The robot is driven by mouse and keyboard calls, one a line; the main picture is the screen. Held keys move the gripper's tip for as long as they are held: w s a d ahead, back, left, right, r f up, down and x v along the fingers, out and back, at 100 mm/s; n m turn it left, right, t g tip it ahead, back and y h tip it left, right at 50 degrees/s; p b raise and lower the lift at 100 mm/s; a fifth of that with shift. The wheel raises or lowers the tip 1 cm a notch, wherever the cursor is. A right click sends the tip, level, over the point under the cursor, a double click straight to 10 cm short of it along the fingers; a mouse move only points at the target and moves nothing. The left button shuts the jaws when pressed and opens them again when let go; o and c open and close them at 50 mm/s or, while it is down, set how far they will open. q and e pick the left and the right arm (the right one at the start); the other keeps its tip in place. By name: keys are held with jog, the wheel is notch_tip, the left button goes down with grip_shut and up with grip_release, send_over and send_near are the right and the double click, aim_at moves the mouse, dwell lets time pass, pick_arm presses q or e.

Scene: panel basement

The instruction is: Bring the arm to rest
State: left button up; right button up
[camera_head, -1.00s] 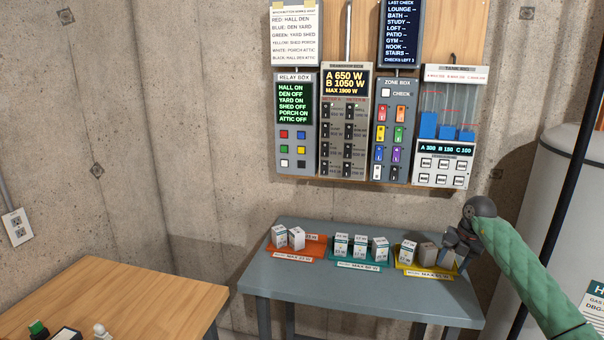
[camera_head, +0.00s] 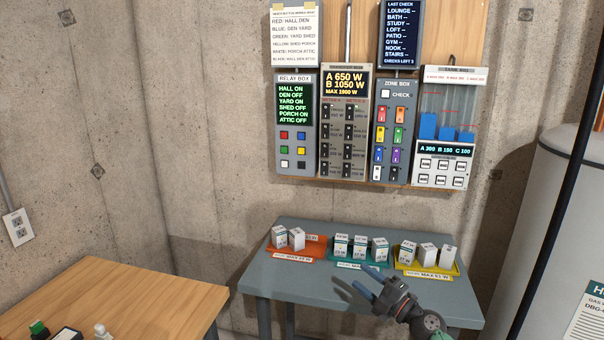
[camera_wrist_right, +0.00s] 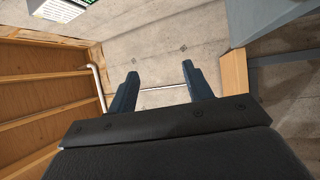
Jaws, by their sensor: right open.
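My right gripper (camera_head: 362,284) is in front of the grey table's near edge in the head view, with its arm coming in from the lower right. Its two dark blue fingers are apart and nothing is between them. In the right wrist view the open fingers (camera_wrist_right: 159,80) point toward the concrete floor or wall. My left gripper is not in view.
The grey table (camera_head: 300,279) holds an orange tray (camera_head: 318,243), a teal tray and a yellow tray (camera_head: 402,265) with small white boxes. A wooden table (camera_head: 150,300) stands at left. Control panels (camera_head: 345,120) hang on the wall. A large tank (camera_head: 560,200) stands at right.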

jog(key=s+d+f+m+g+h, duration=0.1)
jog(key=s+d+f+m+h, duration=0.5)
jog(key=s+m+h, duration=0.4)
jog(key=s+d+f+m+h, duration=0.3)
jog(key=s+f+m+h, duration=0.55)
jog(key=m, duration=0.45)
jog(key=s+a+f+g+y, duration=0.1)
jog(key=s+a+f+g, duration=0.15)
jog(key=s, duration=0.55)
jog(key=s+a+f+g+y, duration=0.1)
jog(key=s+f+g+y, duration=0.2)
jog(key=s, duration=0.6)
jog(key=s+a+f+g, duration=0.1)
jog(key=s+f+g, duration=0.2)
jog(key=s+g, duration=0.35)
notch_tip(320, 180, down, 21)
jog(key=a+t, duration=0.1)
jog(key=a, duration=0.1)
jog(key=s+f, duration=0.3)
jog(key=f, duration=0.9)
jog(key=s+f, duration=0.4)
jog(key=f, duration=0.8)
jog(key=shift+a+f+m+g, duration=0.25)
jog(key=shift+a+m+g, duration=0.05)
jog(key=shift+a+g, duration=0.1)
jog(key=shift+s+y, duration=0.1)
jog(key=shift+y, duration=0.15)
